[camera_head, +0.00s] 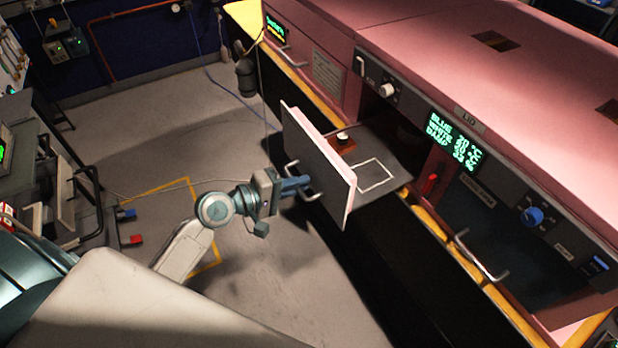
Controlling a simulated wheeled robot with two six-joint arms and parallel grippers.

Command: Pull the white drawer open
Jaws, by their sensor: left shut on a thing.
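The drawer has a grey front panel (318,150) with a pale pink-white edge, and it stands pulled out from the pink cabinet (460,60). Its dark tray (385,150) shows behind the panel, with a white square outline on it. A small brown block with a white-topped round piece (342,140) sits on the tray near the panel. My left gripper (304,186) is at the outer face of the panel, shut on the drawer's metal handle (291,165). The fingertips partly cover the handle. My right gripper is not in view.
A yellow edge strip (470,266) runs along the cabinet front. Another metal handle (482,262) sticks out at the right, and one more (290,57) at the upper left. The grey floor (150,130) left of the drawer is mostly clear. Racks and equipment (60,190) stand at the far left.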

